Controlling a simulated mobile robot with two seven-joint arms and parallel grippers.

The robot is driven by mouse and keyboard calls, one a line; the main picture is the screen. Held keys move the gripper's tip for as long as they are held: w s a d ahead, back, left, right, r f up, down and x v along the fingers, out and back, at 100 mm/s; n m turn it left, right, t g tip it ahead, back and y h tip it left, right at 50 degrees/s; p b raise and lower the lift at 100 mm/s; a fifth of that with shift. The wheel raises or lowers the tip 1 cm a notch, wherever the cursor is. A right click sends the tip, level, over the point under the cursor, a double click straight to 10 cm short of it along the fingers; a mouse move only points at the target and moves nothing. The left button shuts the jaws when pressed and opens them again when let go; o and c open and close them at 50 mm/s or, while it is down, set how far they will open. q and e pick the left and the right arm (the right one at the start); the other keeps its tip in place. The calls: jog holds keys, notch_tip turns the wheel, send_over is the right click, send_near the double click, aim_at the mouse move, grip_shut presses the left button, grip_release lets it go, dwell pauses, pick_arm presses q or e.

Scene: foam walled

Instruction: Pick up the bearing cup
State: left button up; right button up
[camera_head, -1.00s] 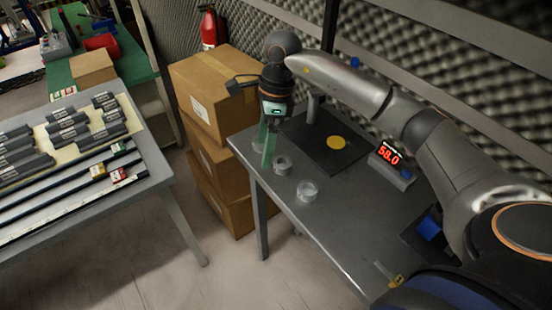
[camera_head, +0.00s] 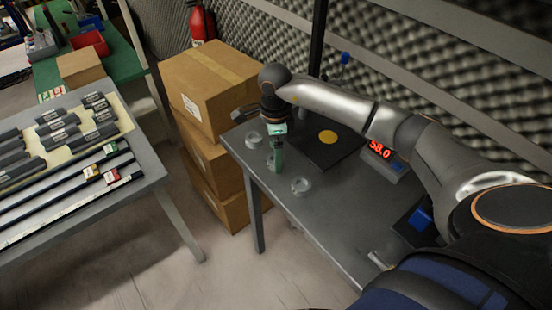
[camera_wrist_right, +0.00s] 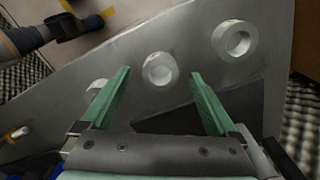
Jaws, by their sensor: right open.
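Three round, pale cups with hollow centres stand in a row on the grey table (camera_head: 330,225): a far cup (camera_head: 253,139), a middle cup (camera_wrist_right: 160,69) and a near cup (camera_head: 301,186). I cannot tell by looks which is the bearing cup. My right gripper (camera_head: 277,165) has green fingers and points down at the middle cup, mostly hiding it in the head view. In the right wrist view the gripper (camera_wrist_right: 160,82) is open and empty, with the middle cup showing between its fingertips. Whether the fingers surround the cup is unclear.
A black plate with a yellow disc (camera_head: 328,137) and a red display reading 58.0 (camera_head: 382,151) lie right of the cups. Cardboard boxes (camera_head: 210,85) stack beyond the table's left end. Foam walls (camera_head: 450,90) rise behind. Another table (camera_head: 150,160) stands left.

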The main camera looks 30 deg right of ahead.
jog(key=shift+f, duration=0.95)
jog(key=shift+r, duration=0.1)
grip_shut()
